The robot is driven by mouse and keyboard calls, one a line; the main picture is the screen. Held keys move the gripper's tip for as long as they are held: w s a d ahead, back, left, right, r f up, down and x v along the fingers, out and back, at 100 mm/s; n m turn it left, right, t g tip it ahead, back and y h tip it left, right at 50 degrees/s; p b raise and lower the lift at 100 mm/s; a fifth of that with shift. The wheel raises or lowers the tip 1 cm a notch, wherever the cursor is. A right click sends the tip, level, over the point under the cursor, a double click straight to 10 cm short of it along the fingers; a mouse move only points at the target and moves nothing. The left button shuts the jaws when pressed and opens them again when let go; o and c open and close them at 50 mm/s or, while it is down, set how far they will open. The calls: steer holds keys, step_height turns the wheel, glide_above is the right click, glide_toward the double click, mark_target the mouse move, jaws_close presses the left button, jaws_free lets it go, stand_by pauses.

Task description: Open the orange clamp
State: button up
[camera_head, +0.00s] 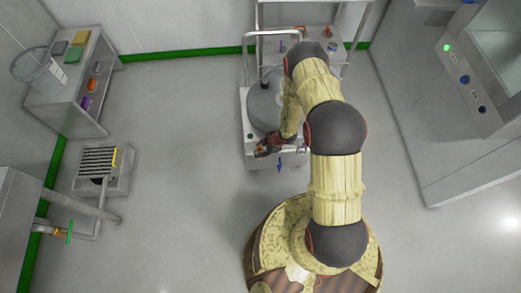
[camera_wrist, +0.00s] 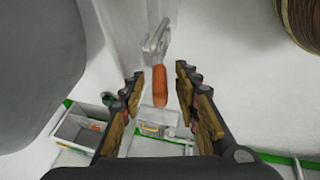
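The orange clamp shows in the wrist view as an orange handle (camera_wrist: 160,87) joined to a silver metal bracket (camera_wrist: 157,38). My gripper (camera_wrist: 159,75) is open, one finger on each side of the handle in the picture. A visible gap lies between the handle and each finger, and I cannot tell how far off in depth the handle is. In the head view my gripper (camera_head: 268,147) is at the front of a white cart (camera_head: 250,153) bearing a grey round vessel (camera_head: 264,104). I cannot make out the clamp there; the arm and gripper cover part of that area.
A blue part (camera_head: 279,163) shows at the cart's front. A grey shelf (camera_head: 85,88) with a clear bin (camera_head: 45,76) and a grated floor unit (camera_head: 98,165) stand left. A large cabinet (camera_head: 430,120) stands right. The floor left of the cart (camera_head: 180,130) is clear.

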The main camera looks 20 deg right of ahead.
steer(key=c, duration=0.3)
jaws_close()
stand_by(0.3)
